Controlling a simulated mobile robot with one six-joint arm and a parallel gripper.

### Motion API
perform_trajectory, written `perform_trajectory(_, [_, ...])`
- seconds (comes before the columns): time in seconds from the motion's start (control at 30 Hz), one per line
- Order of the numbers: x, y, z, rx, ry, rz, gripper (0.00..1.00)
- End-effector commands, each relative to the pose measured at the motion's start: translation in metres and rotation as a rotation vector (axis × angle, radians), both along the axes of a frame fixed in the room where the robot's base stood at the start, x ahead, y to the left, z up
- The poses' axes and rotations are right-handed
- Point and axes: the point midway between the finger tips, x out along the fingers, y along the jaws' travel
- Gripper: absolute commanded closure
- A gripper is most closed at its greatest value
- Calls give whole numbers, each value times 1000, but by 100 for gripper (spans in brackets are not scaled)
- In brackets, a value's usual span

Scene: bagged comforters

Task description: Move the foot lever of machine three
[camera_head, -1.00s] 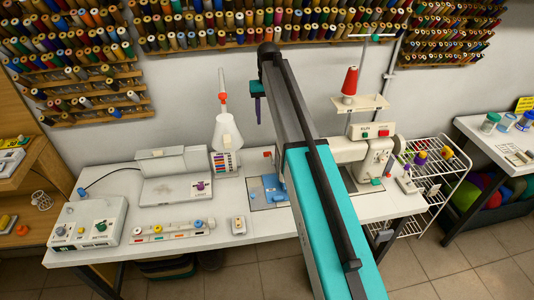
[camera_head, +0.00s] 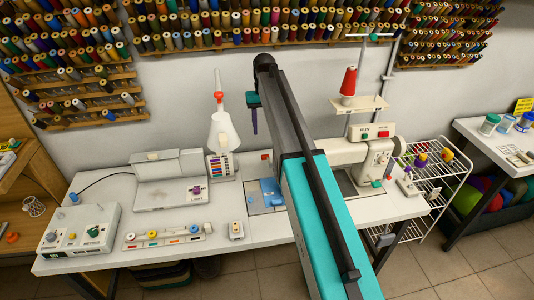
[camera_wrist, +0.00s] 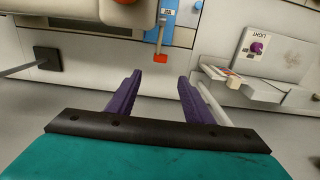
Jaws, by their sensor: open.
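My gripper hangs over the back of the table in the head view (camera_head: 254,118), with purple fingers pointing down. In the wrist view (camera_wrist: 158,88) its fingers are apart with nothing between them. A short red-tipped lever (camera_wrist: 160,56) shows just beyond the fingertips, beside a blue part (camera_wrist: 168,18). The red tip also shows near the table's back edge in the head view (camera_head: 265,155). A white sewing machine (camera_head: 360,152) with a red thread cone stands right of my arm, partly hidden by it. I cannot tell which machine is number three.
A white box with a purple knob, marked LIGHT (camera_wrist: 257,47), lies right of the lever in the wrist view. A white cone (camera_head: 222,130) and a control box (camera_head: 80,230) stand on the table (camera_head: 290,228). A wire cart (camera_head: 440,180) stands at right.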

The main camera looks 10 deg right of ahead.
Motion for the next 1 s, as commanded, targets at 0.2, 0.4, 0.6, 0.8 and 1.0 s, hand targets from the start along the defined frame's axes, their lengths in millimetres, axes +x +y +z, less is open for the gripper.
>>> perform_trajectory(0.2, [0,1,-25,0,0,1,53])
perform_trajectory(0.4, [0,1,-48,0,0,1,53])
perform_trajectory(0.6, [0,1,-70,0,1,1,53])
perform_trajectory(0.8, [0,2,-92,0,0,2,53])
perform_trajectory(1.0, [0,2,-113,0,0,2,53])
